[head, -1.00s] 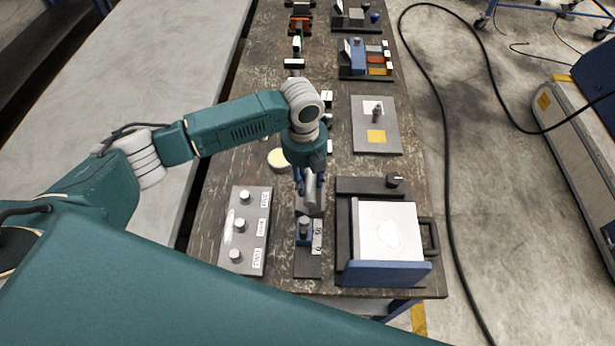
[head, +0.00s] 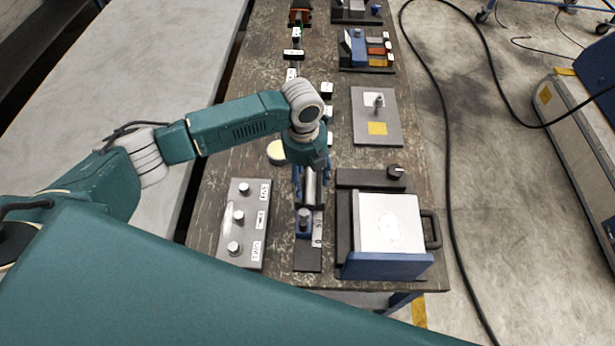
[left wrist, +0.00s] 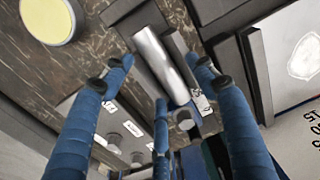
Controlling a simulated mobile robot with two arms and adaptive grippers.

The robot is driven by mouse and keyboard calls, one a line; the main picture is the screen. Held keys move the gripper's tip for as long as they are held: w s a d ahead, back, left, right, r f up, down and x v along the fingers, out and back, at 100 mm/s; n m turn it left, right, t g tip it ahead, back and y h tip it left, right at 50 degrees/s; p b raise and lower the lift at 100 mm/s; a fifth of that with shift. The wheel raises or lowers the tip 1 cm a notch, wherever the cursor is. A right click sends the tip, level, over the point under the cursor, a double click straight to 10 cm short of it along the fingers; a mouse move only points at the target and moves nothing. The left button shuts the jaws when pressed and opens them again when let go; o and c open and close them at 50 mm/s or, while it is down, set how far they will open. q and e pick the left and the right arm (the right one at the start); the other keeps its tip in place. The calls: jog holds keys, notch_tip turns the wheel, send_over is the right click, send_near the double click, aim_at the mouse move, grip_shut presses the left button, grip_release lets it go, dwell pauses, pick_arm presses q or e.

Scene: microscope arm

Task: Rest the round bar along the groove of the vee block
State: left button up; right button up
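The silver round bar (left wrist: 165,62) shows in the left wrist view, lying lengthwise along the dark grey vee block (left wrist: 184,50). It looks aligned with the groove; whether it is fully seated I cannot tell. In the head view the bar (head: 310,190) is partly hidden under my left gripper (head: 311,183), which points down over the block. In the left wrist view the blue fingers of my left gripper (left wrist: 162,78) are spread around the bar, with gaps beside it. My right gripper is not in view.
A blue clamp-like piece (head: 304,220) stands in front of the bar on a dark base. A grey panel with several knobs (head: 242,225) lies to the left, a box with a white top (head: 388,222) to the right. A round cream disc (head: 277,151) lies behind left.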

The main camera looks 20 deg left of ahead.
pick_arm(q)
jog(key=shift+s+f, duration=0.1)
jog(key=shift+f, duration=0.05)
notch_tip(320, 180, up, 12)
jog(key=shift+a, duration=0.3)
dwell(0.8)
